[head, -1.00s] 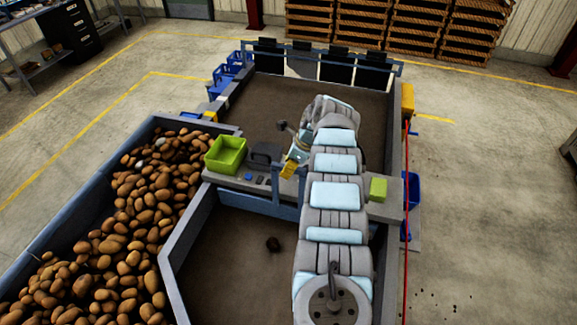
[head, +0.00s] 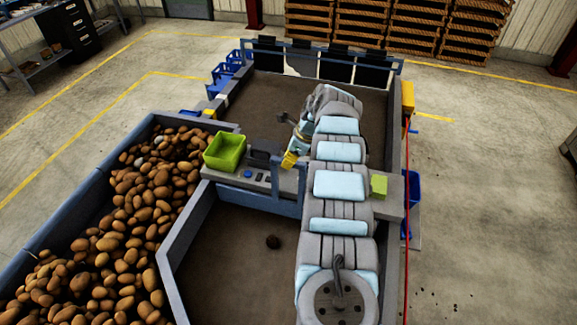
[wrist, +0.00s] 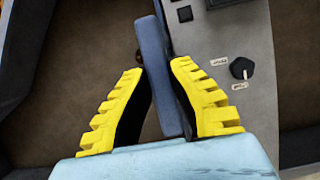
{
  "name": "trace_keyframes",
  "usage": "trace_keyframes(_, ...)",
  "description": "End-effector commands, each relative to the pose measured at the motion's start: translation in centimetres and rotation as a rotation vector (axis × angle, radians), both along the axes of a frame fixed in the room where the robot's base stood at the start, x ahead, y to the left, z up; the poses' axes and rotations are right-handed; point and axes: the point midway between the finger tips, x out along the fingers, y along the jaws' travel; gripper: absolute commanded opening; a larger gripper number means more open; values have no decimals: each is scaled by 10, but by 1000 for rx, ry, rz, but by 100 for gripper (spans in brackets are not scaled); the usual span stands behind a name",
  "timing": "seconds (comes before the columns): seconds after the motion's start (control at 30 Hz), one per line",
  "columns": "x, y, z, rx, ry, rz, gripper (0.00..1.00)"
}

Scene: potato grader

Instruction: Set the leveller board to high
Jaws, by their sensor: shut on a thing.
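The leveller board shows in the head view as a blue board and frame with uprights (head: 302,183), at the edge of the grey panel. My gripper (head: 289,160) has yellow fingers and is shut on the blue bar at the top of this frame. In the wrist view the blue bar (wrist: 172,75) runs between the yellow fingers of my gripper (wrist: 160,85), with the dark pads on its two sides. My arm hides part of the board's right side. No high or low mark can be read.
A green bin (head: 225,151) stands left on the grey panel, and a yellow-green box (head: 379,186) at its right. A black knob (wrist: 241,68) with two small labels sits on the panel. Potatoes (head: 130,230) fill the left hopper. One dark lump (head: 273,242) lies in the front bay.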

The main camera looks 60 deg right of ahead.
Motion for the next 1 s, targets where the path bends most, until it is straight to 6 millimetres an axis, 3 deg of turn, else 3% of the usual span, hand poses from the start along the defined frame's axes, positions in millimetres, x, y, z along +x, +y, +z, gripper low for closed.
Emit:
trace_keyframes(0.4, 4, -7, 34, -8, -7, 2, 0)
trace_keyframes(0.8, 3, -7, 39, -6, -2, 5, 0)
trace_keyframes(0.83, 3, -7, 39, -6, -2, 5, 28)
trace_keyframes(0.9, 3, -7, 38, -6, -1, 4, 48)
trace_keyframes(1.0, 2, -7, 38, -6, -1, 4, 50)
